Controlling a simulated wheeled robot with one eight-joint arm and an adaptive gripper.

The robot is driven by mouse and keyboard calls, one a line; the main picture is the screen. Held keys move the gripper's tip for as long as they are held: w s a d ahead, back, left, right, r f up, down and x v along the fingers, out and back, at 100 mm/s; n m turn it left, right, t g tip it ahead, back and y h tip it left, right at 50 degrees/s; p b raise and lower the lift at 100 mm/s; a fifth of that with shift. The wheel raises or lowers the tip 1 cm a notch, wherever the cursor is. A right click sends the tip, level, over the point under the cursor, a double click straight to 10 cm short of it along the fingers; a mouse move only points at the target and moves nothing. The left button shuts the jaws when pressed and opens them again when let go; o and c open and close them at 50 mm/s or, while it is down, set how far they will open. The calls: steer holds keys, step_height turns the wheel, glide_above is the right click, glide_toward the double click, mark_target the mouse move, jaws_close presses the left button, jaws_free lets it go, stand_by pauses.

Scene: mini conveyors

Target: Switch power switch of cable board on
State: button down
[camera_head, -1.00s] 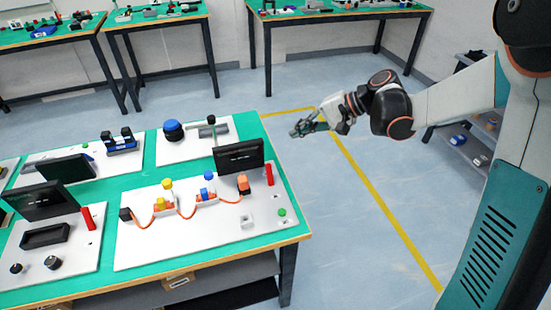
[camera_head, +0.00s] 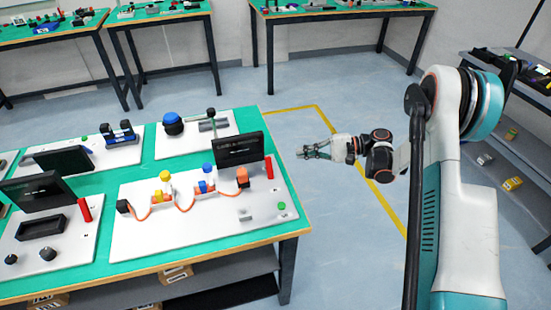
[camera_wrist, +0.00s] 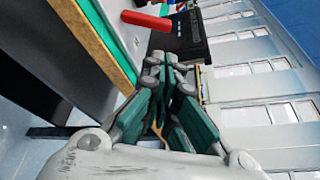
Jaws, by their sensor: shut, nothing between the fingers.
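The cable board is a white panel (camera_head: 150,245) on the green table, with an orange cable (camera_head: 184,214) looping between a black block, a yellow-topped connector (camera_head: 165,182), a blue-topped connector (camera_head: 206,178) and an orange block (camera_head: 242,177). A small grey square part (camera_head: 243,214) and a green button (camera_head: 281,206) sit at its front right. I cannot tell which part is the power switch or its state. My gripper (camera_head: 304,153) is shut and empty, off the table's right edge beside the board. In the wrist view its fingers (camera_wrist: 168,60) point toward the black screen (camera_wrist: 187,32).
A black screen (camera_head: 238,149) and a red upright bar (camera_head: 269,167) stand at the board's back right; the bar also shows in the wrist view (camera_wrist: 146,20). Other boards crowd the table's left and back. Open floor (camera_head: 340,240) lies right of the table; shelves (camera_head: 515,165) stand farther right.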

mark_target(269, 168)
steer(key=shift+f, duration=0.2)
steer(key=a+b, duration=0.1)
steer(key=a, duration=0.2)
steer(key=a+f+b, duration=0.1)
steer(key=a, duration=0.2)
steer(key=a+b, duration=0.1)
steer(key=a, duration=0.2)
steer(key=shift+a+f, duration=0.3)
steer(key=shift+a, duration=0.1)
steer(key=shift+w, duration=0.1)
